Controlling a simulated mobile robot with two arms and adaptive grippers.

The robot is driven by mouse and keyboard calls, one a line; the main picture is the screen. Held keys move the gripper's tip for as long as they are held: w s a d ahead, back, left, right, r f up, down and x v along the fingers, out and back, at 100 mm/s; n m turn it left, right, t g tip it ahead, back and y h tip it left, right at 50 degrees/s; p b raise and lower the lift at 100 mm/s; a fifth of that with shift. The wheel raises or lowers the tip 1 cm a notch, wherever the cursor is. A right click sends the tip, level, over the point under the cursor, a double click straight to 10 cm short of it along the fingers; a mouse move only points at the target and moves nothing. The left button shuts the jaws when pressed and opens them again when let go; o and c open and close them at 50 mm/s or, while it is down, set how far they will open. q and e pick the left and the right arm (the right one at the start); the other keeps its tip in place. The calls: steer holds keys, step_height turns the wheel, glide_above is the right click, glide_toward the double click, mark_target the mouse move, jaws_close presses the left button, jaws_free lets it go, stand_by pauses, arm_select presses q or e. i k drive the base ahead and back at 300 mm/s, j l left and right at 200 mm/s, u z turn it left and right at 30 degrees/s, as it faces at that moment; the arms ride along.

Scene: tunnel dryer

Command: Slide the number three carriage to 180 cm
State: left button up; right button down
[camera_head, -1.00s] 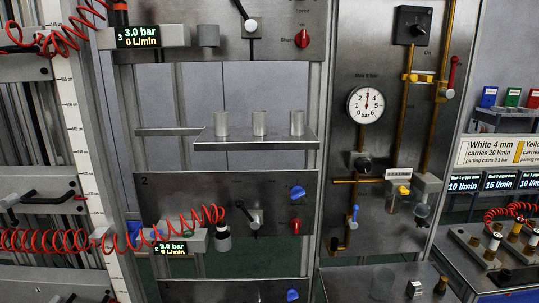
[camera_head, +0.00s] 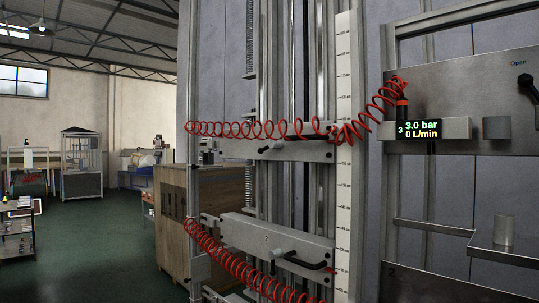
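The upper carriage (camera_head: 290,151) is a grey metal bar across vertical rails, with a dark lever at its left and a red coiled hose at its right. A display marked 3 (camera_head: 418,130) reads 3.0 bar and 0 L/min. Neither of my grippers is in view.
Red coiled hoses (camera_head: 245,129) hang across the rails. A wooden crate (camera_head: 172,225) stands left of them. A shelf with a metal cylinder (camera_head: 504,229) is at right. Green floor (camera_head: 100,250) at left is open.

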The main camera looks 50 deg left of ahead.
mark_target(318, 149)
steer(key=u, duration=1.6)
